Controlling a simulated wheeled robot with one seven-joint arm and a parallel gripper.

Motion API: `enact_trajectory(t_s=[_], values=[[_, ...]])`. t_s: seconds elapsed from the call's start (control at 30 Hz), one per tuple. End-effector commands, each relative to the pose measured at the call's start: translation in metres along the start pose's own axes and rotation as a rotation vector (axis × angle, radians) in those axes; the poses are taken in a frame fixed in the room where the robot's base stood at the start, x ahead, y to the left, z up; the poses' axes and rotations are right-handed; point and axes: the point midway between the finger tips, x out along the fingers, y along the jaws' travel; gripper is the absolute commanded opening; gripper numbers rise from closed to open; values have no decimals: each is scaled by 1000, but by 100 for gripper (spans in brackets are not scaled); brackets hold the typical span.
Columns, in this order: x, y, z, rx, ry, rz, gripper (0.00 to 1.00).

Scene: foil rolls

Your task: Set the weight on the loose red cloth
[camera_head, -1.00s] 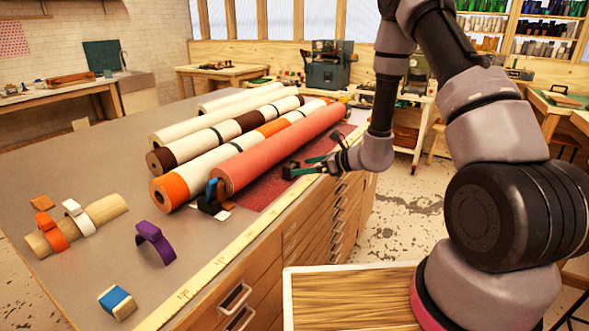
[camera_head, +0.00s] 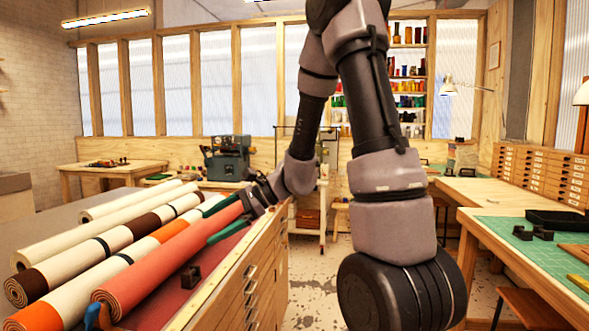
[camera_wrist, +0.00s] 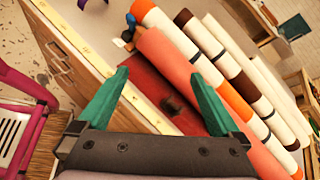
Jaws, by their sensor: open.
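A small dark block, which looks like the weight (camera_head: 190,277), sits on the flat red cloth (camera_head: 215,262) beside the red roll. In the wrist view the weight (camera_wrist: 173,104) shows between my fingers, lower down on the red cloth (camera_wrist: 140,80). My gripper (camera_head: 209,226) has green fingers, spread apart with nothing between them. It is above the cloth, beyond the weight in the head view. In the wrist view my gripper (camera_wrist: 160,74) points down at the cloth, and its right finger overlaps the red roll (camera_wrist: 170,60).
Several rolls, including the red roll (camera_head: 150,262) and a white and orange roll (camera_head: 75,290), lie left of the cloth. A yellow measuring strip (camera_head: 215,292) runs along the drawer cabinet's edge. A blue-and-dark item (camera_head: 97,316) is at the red roll's near end.

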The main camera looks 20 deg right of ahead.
Motion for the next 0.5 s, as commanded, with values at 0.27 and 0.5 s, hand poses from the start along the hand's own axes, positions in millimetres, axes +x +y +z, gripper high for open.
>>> enact_trajectory(t_s=[0.27,0.5], values=[[-79,46,64,-509,237,187,100],[-157,73,85,-906,558,282,100]])
